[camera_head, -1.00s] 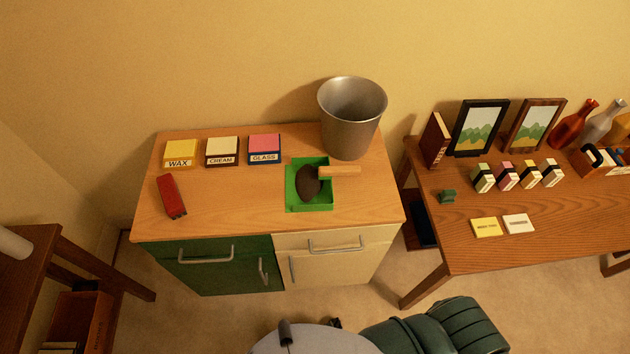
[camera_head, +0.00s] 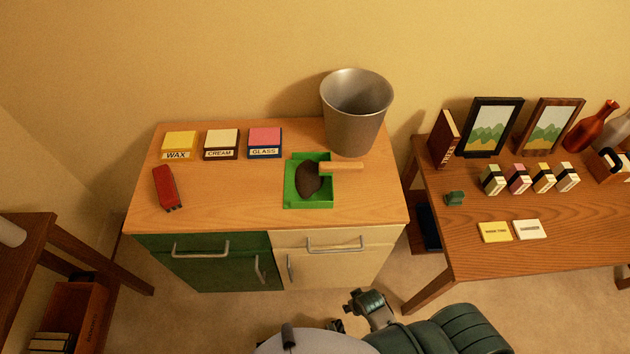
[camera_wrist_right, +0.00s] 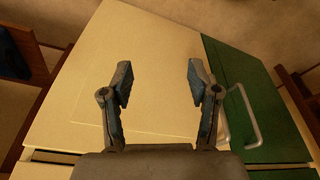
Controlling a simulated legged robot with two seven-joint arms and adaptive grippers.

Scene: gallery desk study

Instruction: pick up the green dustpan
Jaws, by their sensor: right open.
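The green dustpan (camera_head: 325,202) lies flat on the wooden top of the cabinet, right of centre in the head view. A brush with a dark oval head (camera_head: 308,180) and a light wooden handle (camera_head: 343,166) lies on it, the handle reaching past its right edge. My right gripper shows in the right wrist view (camera_wrist_right: 160,84), open with nothing between its fingers, in front of the cabinet's cream and green fronts. In the head view my right arm is low at the bottom, well below the dustpan. My left gripper is not in view.
A metal bin (camera_head: 355,115) stands just behind the dustpan. WAX (camera_head: 179,145), CREAM (camera_head: 221,144) and GLASS (camera_head: 265,142) boxes and a red object (camera_head: 165,188) are to the left. The cabinet top (camera_head: 235,205) is bare before the boxes. A second table (camera_head: 480,200) stands right.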

